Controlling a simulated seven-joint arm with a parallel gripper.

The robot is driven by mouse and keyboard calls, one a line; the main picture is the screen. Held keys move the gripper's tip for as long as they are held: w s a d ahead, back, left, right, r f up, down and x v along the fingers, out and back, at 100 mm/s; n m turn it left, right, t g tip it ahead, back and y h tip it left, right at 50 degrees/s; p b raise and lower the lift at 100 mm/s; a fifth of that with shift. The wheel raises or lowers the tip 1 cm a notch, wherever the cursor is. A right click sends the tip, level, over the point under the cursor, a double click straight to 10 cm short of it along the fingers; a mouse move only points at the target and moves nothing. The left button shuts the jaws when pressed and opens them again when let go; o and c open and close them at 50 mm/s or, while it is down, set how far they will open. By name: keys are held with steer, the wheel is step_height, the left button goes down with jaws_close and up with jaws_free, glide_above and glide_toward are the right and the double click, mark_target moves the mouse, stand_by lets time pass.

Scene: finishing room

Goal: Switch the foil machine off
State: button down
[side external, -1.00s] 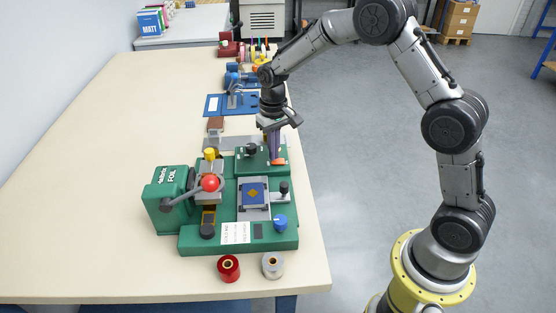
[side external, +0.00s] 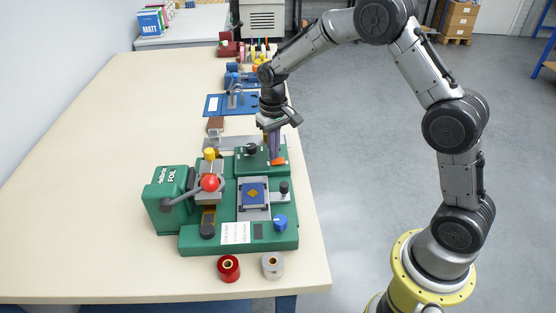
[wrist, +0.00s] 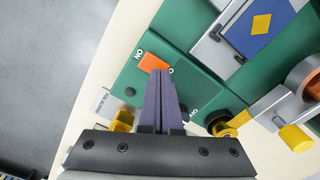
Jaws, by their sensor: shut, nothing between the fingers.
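The green foil machine (side external: 190,237) stands on the bench near its right edge. At its far right corner is an orange switch (side external: 279,161), which also shows in the wrist view (wrist: 152,62). In the wrist view, "ON" is printed at the switch's left end; a label at its right end is mostly hidden by my fingers. My gripper (side external: 276,157) is shut and empty, pointing down at the switch. In the wrist view its purple fingertips (wrist: 160,72) overlap the switch's lower right end. I cannot tell whether they touch it or which way it is tipped.
A red-knobbed lever (side external: 210,183), a blue knob (side external: 280,222) and a blue plate with a gold diamond (side external: 253,194) are on the machine. A red roll (side external: 228,268) and a silver roll (side external: 272,265) stand in front. The bench's left side (side external: 100,150) is clear.

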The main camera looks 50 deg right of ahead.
steer(key=shift+r, duration=2.95)
steer(key=shift+r, duration=0.1)
step_height(320, 180, up, 4)
steer(key=r+t, duration=0.1)
glide_above(273, 162)
steer(key=s+a+r+n+t, duration=0.1)
steer(key=s+a+r+t, duration=0.15)
steer(key=s+r, duration=1)
steer(key=s+f+n+t, duration=0.1)
steer(key=s+f, duration=0.2)
steer(key=s, duration=0.5)
steer(key=s+f+t, duration=0.1)
steer(key=s+f, duration=0.2)
steer(key=s, duration=0.6)
steer(key=shift+s+f+n, duration=0.15)
steer(key=shift+s+n, duration=0.05)
steer(key=shift+n, duration=0.2)
